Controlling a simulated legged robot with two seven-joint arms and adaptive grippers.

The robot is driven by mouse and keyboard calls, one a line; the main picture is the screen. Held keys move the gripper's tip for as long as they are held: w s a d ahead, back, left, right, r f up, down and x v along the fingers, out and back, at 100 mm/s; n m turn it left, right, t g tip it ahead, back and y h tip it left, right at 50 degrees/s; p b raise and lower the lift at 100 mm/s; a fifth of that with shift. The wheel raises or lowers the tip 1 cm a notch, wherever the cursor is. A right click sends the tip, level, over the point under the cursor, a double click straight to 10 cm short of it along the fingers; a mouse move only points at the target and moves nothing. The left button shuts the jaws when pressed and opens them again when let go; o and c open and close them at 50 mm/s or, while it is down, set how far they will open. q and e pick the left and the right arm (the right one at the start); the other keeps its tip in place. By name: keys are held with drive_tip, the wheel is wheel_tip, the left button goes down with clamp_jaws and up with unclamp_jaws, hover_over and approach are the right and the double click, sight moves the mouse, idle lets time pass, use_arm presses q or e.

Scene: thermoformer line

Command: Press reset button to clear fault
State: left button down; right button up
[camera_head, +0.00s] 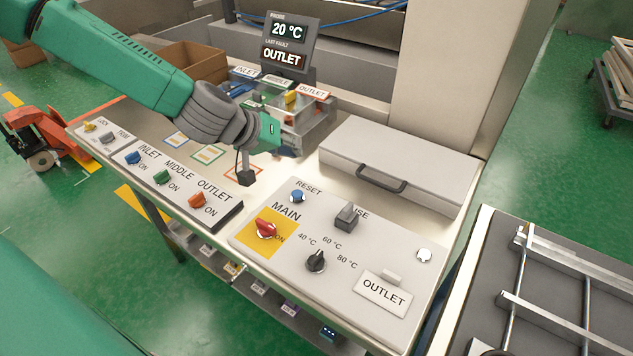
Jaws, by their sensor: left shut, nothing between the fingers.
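The blue round RESET button (297,196) is on the light control panel (330,270), above the red MAIN switch (266,229) on its yellow plate. My left gripper (285,152) is at the end of the green arm coming in from the left. It is shut and empty, up and left of the RESET button and apart from it. The probe display (285,42) reads 20 °C and last fault OUTLET. My right gripper is not in view.
A dark-tipped post (246,177) is just below my left wrist. A panel of INLET, MIDDLE and OUTLET switches (163,177) lies to the left. A grey lidded box with a black handle (395,165) is behind the control panel. The space directly over RESET looks clear.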

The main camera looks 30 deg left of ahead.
sight(295, 192)
use_arm(q)
drive_tip(key=f+b, duration=0.4)
drive_tip(key=f, duration=0.1)
drive_tip(key=f+b, duration=0.2)
drive_tip(key=b, duration=0.1)
drive_tip(key=shift+s+f, duration=0.2)
drive_tip(key=shift+s, duration=0.15)
drive_tip(key=shift+d+f+b, duration=0.25)
drive_tip(key=shift+f+b, duration=0.25)
drive_tip(key=shift+d+r, duration=0.15)
drive_tip(key=shift+d, duration=0.2)
drive_tip(key=shift+a, duration=0.15)
drive_tip(key=shift+a, duration=0.3)
